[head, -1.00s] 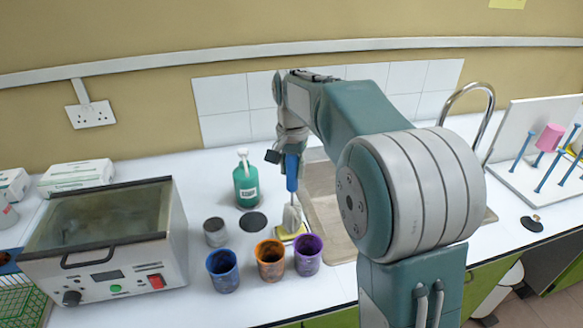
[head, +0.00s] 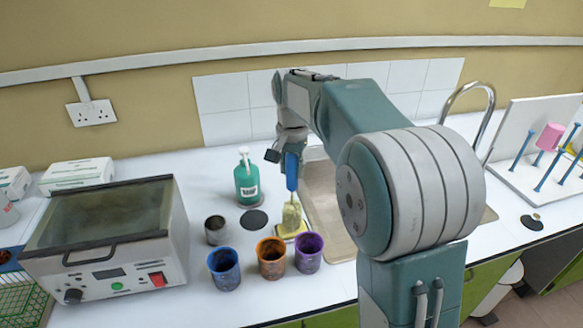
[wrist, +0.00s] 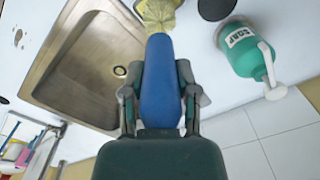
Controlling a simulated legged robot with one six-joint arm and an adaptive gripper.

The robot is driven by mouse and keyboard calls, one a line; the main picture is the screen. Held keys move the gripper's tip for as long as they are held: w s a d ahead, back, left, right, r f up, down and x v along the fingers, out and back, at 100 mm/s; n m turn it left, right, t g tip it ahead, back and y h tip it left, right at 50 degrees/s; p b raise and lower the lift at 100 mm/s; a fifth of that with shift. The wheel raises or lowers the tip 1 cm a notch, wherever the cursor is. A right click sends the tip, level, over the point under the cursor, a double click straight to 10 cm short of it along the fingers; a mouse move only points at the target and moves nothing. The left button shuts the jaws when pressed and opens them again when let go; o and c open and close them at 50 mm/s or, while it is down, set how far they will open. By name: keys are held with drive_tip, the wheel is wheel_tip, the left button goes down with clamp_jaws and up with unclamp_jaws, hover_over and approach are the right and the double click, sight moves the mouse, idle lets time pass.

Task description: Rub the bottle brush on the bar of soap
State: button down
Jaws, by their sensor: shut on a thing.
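My gripper (head: 291,152) is shut on the blue handle of the bottle brush (head: 292,172) and holds it upright, head down. The brush head is yellowish and meets the yellow bar of soap (head: 291,231) on the counter, left of the sink. The head covers part of the soap. In the wrist view the gripper (wrist: 160,98) clasps the blue handle of the bottle brush (wrist: 160,75) from both sides. The yellowish head shows at the top edge there, and the soap cannot be told apart from it.
Blue (head: 223,268), orange (head: 271,258) and purple (head: 309,252) cups stand in front, with a grey metal cup (head: 217,231) to the left. A green soap bottle (head: 247,180) stands behind, near a dark disc (head: 254,220). The sink (head: 325,205) lies right; a peg rack (head: 550,165) stands farther right.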

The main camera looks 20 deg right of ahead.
drive_tip(key=shift+f, duration=0.1)
drive_tip(key=shift+r, duration=3.55)
